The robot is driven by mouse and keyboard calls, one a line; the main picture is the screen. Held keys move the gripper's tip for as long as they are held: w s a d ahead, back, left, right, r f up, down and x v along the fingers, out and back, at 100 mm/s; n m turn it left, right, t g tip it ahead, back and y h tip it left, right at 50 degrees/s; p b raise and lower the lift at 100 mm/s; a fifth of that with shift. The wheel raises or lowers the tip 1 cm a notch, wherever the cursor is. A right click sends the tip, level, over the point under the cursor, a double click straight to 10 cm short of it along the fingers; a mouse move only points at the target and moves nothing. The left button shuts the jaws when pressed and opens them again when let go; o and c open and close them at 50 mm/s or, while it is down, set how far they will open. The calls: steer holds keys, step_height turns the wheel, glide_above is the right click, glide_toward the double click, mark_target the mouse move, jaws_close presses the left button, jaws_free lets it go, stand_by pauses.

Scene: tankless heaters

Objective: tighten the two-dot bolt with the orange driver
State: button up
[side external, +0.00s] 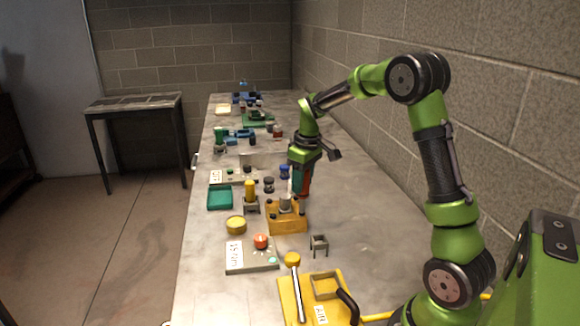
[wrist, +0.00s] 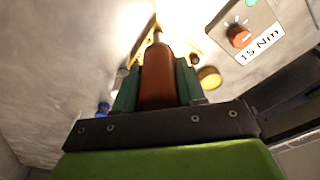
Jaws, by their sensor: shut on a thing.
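My gripper (side external: 299,186) is shut on the orange driver (side external: 306,184), close above the right rear of a yellow block (side external: 287,221). In the wrist view, my gripper's teal fingers (wrist: 158,85) clamp both sides of the driver's orange-red handle (wrist: 158,75). Its thin shaft points away toward the yellow block (wrist: 139,47). The block carries dark bolts near its corners and a grey cylinder (side external: 285,204) in the middle. The dot marks are too small to read, so I cannot tell which bolt has two dots. I cannot tell whether the driver's tip touches a bolt.
A 15 Nm panel (side external: 251,256) with a red knob (side external: 260,240) sits in front. A yellow-handled tool (side external: 250,190) stands in a holder to the left. A small empty grey stand (side external: 319,243) and a yellow tray (side external: 316,301) are nearer. The wall is at right.

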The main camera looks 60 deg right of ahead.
steer(key=shift+f, duration=0.35)
stand_by(1.2)
steer(key=shift+r, duration=3.65)
